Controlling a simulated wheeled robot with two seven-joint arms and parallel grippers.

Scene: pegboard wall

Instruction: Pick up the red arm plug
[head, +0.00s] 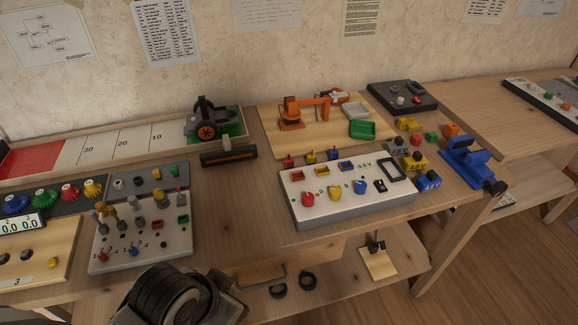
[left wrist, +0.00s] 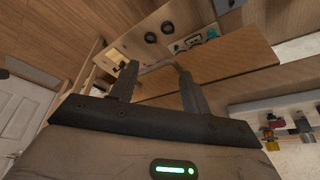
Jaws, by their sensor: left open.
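A small red plug (head: 288,161) stands upright at the back left edge of the white and grey control box (head: 345,212), left of a blue plug (head: 311,157) and a yellow plug (head: 333,154). I take it for the red arm plug; no label is readable. My left arm shows at the bottom of the head view, its fingers out of sight there. In the left wrist view my left gripper (left wrist: 155,72) is open, with nothing between its fingers. The red plug cannot be made out in that view. My right gripper is in neither view.
The control box carries red, yellow and blue knobs. Behind it is a board with an orange robot arm (head: 303,108) and a green tray (head: 363,129). A blue vise (head: 470,165) stands at right. A peg panel (head: 140,235) is at left. Bare wood lies between panel and box.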

